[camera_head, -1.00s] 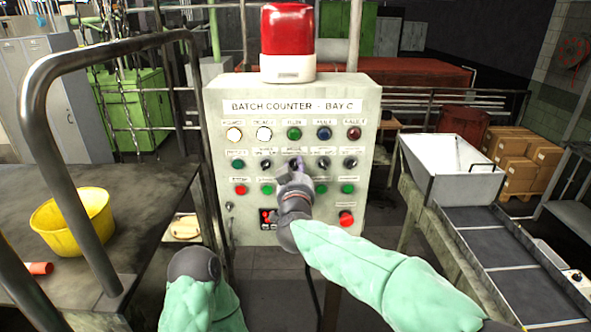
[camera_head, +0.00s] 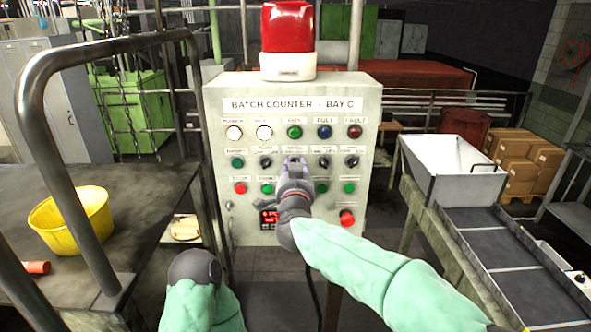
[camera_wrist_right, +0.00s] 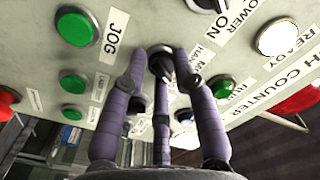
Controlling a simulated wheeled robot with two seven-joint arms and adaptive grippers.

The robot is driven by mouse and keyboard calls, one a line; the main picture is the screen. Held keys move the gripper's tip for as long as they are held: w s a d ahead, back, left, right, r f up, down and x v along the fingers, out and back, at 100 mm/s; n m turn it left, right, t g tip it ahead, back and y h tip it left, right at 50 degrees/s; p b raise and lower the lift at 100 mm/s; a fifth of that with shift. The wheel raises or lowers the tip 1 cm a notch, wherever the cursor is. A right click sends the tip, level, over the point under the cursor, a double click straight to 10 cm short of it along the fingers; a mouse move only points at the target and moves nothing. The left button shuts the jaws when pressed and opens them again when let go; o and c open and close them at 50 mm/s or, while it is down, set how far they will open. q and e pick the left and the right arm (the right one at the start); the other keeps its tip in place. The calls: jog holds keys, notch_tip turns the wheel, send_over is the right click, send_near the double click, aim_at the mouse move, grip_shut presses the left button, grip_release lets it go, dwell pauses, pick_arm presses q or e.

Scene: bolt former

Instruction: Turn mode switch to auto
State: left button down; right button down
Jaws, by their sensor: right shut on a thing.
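The grey control panel (camera_head: 355,215) labelled "BATCH COUNTER - BAY C" faces me. My right gripper (camera_head: 296,165) is at the middle switch of its second row and largely covers that switch. In the right wrist view, the purple fingers of the right gripper (camera_wrist_right: 162,70) are closed around a dark round switch knob (camera_wrist_right: 160,60), which is partly hidden between the fingertips. I cannot read the knob's pointing direction.
Black selector switches (camera_head: 351,162) and green buttons (camera_head: 348,188) sit close around the right gripper. A red beacon (camera_head: 288,30) tops the panel. A yellow bucket (camera_head: 70,222) stands on the left table; a conveyor (camera_head: 500,255) runs at right.

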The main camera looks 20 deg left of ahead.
jog(key=shift+a+f, duration=0.25)
jog(key=shift+f, duration=0.4)
jog(key=c, duration=1)
grip_release()
jog(key=shift+s, duration=0.1)
jog(key=shift+r, duration=0.3)
jog(key=v, duration=1.1)
jog(key=shift+s, duration=0.35)
jog(key=shift+d, duration=0.1)
